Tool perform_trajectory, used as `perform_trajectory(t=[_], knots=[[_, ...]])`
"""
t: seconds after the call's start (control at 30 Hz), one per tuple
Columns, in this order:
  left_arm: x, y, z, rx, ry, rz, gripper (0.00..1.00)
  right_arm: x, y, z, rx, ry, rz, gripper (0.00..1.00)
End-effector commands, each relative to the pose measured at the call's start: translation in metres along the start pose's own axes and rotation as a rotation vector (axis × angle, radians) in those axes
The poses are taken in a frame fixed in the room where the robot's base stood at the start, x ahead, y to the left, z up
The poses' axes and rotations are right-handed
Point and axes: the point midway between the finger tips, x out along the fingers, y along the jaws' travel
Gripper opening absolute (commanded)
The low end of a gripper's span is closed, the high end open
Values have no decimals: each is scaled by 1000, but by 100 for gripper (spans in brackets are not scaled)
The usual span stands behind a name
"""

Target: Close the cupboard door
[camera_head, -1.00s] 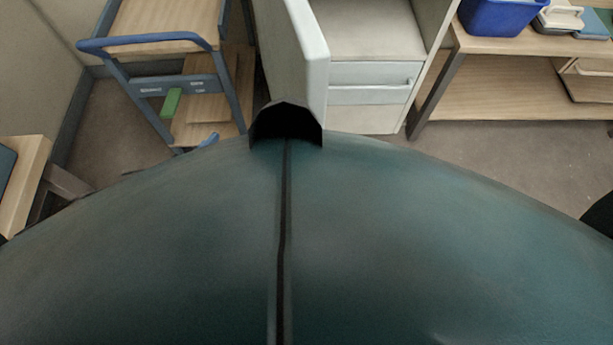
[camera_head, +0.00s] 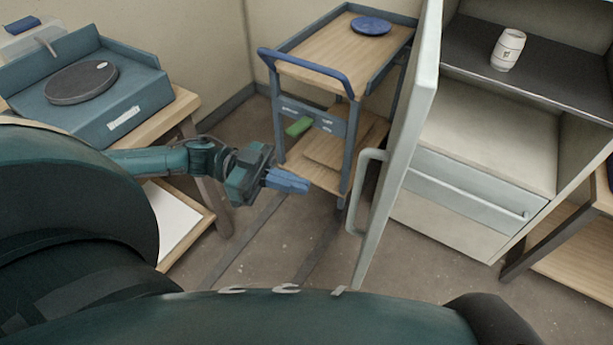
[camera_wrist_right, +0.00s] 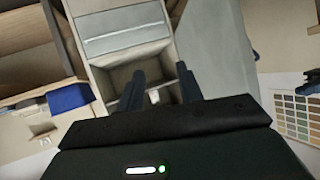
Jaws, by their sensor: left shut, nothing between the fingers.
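The cupboard (camera_head: 485,140) stands at the right in the head view. Its pale door (camera_head: 406,120) stands open, swung out toward me, with a long grey handle (camera_head: 365,190) on its left face. My left gripper (camera_head: 291,182) is shut and empty, left of the handle and apart from it. In the right wrist view the cupboard (camera_wrist_right: 118,20) shows upside down, with the door (camera_wrist_right: 215,50) to its right. My right gripper (camera_wrist_right: 161,85) is open there, its two dark fingers apart with the cupboard interior beyond them. Contact is not visible.
A white cup (camera_head: 508,50) stands on the cupboard's dark shelf, above a closed drawer (camera_head: 475,195). A trolley (camera_head: 310,68) with a blue disc stands left of the door. A table at left carries a turntable (camera_head: 80,82). Bare floor lies below the trolley.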

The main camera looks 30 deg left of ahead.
Motion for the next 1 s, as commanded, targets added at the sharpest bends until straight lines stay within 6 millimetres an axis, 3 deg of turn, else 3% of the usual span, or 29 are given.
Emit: perform_trajectory(t=[0.3, 0.5, 0.7, 1.0], knots=[[71, 0, -3, 2, 6, 1, 0, -3, 0, -2, -18, -17, 7, 36], [101, 0, -2, 3, 3, -1, 0, -5, 1, -3, -29, -24, 12, 36], [113, 0, 0, 2, 1, -1, 0, -5, 1, -5, -33, -22, 13, 36], [114, 0, 0, 2, 1, -2, 0, -5, 2, -5, -38, -23, 12, 36]])
